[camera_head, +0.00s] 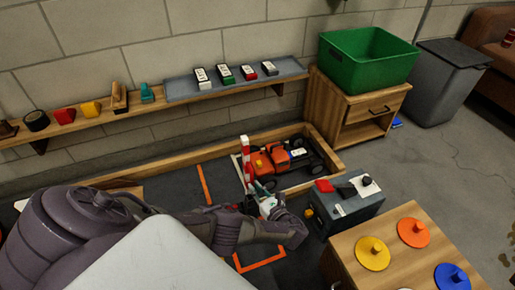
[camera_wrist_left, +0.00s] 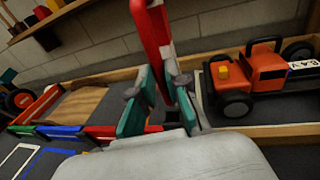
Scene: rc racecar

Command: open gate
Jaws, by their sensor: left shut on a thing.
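The gate is a red-and-white striped bar (camera_head: 246,158) that stands nearly upright beside the orange toy car (camera_head: 272,158). In the left wrist view the bar (camera_wrist_left: 153,30) rises, slightly tilted, between the fingers. My left gripper (camera_head: 258,190) is at the lower part of the bar, its teal fingers (camera_wrist_left: 160,95) shut on it. The fingers and wrist hide the bar's lower end and pivot. The car also shows in the left wrist view (camera_wrist_left: 262,85), to the right of the bar. My right gripper is out of view.
A low wooden border (camera_head: 327,150) surrounds the dark track. A grey box with a red button (camera_head: 345,208) stands right of my gripper, near a wooden table (camera_head: 385,262) with coloured knobbed discs. A wall shelf (camera_head: 150,108) runs behind, beside a cabinet (camera_head: 350,108) bearing a green bin (camera_head: 365,65).

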